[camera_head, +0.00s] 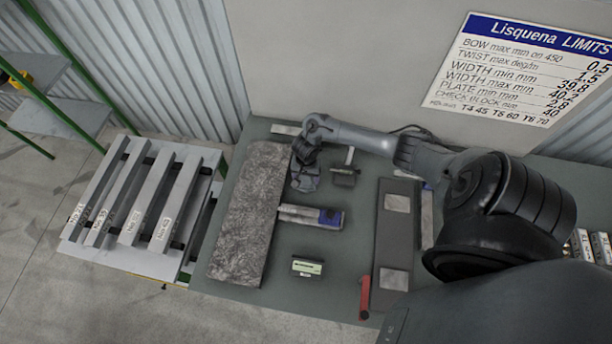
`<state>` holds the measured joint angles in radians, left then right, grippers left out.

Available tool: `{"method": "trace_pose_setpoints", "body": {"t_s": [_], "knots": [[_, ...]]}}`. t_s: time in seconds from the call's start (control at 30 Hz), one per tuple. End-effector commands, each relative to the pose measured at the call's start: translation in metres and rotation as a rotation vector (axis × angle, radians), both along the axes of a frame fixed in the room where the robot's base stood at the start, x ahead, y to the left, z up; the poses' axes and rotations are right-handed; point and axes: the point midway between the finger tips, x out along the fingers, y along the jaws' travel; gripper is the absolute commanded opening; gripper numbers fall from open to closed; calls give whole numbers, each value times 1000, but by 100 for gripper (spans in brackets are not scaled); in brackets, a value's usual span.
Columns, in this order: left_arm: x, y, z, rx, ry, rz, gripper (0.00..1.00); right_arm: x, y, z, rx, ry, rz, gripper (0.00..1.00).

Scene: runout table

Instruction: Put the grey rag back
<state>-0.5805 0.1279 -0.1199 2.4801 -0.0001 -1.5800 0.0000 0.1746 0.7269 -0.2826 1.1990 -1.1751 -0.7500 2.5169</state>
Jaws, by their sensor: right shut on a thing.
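My right arm reaches in from the right across the back of the table. Its gripper (305,164) points down near the right edge of the mottled grey slab, toward its far end. It is shut on the grey rag (305,181), a small blue-grey piece just under the fingers. The fingers are small and dark here, and the wrist hides part of the rag. I cannot tell whether the rag touches the table. My left gripper is not in view.
The mottled slab (248,215) fills the table's left side. Nearby lie a blue-ended block (312,216), a square-like tool (345,172), a green-labelled device (307,267), a red-handled tool (365,297) and a dark plate (397,240). Labelled bars (150,205) lie on a left rack.

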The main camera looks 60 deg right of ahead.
Motion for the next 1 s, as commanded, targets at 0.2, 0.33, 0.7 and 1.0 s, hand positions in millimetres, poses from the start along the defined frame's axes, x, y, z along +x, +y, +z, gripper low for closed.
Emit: {"method": "trace_pose_setpoints", "body": {"t_s": [0.2, 0.33, 0.7, 1.0], "knots": [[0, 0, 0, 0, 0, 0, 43, 0, 0, 0, 0, 0, 0, 99], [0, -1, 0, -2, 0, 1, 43, 0, 0, 0, 0, 0, 1, 99], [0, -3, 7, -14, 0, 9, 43, 1, 0, 21, 0, -1, 2, 99], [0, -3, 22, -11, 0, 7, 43, 1, 0, 76, 0, -3, 3, 99]]}}
